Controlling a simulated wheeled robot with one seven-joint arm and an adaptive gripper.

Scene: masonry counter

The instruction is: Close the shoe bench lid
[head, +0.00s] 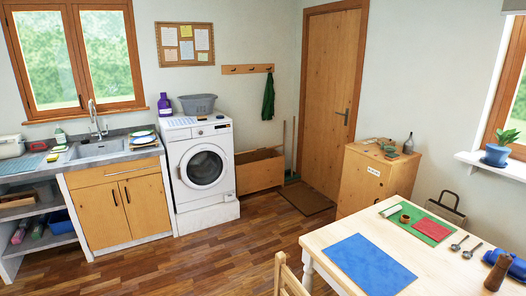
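The shoe bench (260,177) is a low wooden box against the back wall, between the washing machine and the door. Its top looks open, with a dark inside showing behind the front panel. A wooden panel stands up at the back against the wall; I cannot tell clearly whether it is the lid or the back of the box. The bench's left end is partly hidden by the washing machine. My gripper is not in view.
The washing machine (204,170) stands left of the bench. A broom (293,150) leans at its right, near a doormat (306,197). A wooden cabinet (358,190) and a table (335,232) stand at the right. The wooden floor (225,240) before the bench is clear.

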